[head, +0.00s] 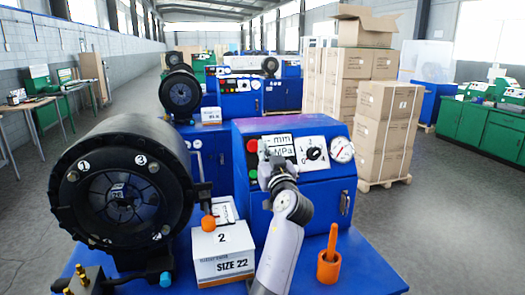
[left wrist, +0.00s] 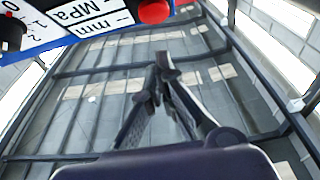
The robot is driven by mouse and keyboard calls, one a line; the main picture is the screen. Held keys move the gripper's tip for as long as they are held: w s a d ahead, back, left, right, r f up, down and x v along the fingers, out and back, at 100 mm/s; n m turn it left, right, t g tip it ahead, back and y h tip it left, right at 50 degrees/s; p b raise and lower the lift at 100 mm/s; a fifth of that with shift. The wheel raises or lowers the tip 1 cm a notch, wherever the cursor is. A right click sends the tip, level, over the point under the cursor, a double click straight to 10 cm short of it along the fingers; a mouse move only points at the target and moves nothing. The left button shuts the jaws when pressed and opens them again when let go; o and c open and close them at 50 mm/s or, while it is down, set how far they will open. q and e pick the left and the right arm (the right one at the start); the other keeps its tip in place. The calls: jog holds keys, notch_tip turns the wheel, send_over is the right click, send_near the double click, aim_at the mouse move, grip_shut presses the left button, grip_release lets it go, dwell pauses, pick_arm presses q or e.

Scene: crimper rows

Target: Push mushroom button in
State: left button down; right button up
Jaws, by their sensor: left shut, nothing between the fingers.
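The red mushroom button (head: 251,145) is on the left side of the blue machine's control panel. It also shows at the top edge of the left wrist view (left wrist: 154,11), where the panel appears upside down. My left gripper (head: 265,153) is in front of the panel, just right of and slightly below the red button in the head view. In the left wrist view its fingers (left wrist: 160,68) are shut together and empty, pointing up toward the ceiling. No contact with the button is visible. How far the button is pressed cannot be told. My right gripper is not in view.
A display, a black knob (head: 314,153) and a gauge (head: 341,149) are to the right. The large black crimper head (head: 122,195), a white box (head: 221,258) and an orange cup (head: 328,268) stand near.

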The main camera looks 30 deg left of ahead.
pick_arm(q)
jog(key=b+v, duration=0.1)
jog(key=v, duration=0.4)
jog(key=shift+s+d+b, duration=0.2)
jog(key=shift+d+b, duration=0.1)
jog(key=shift+b, duration=0.1)
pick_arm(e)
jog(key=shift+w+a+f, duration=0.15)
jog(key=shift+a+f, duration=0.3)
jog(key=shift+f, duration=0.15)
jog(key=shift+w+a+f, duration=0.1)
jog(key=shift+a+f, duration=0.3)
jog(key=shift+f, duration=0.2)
pick_arm(q)
jog(key=shift+r, duration=0.1)
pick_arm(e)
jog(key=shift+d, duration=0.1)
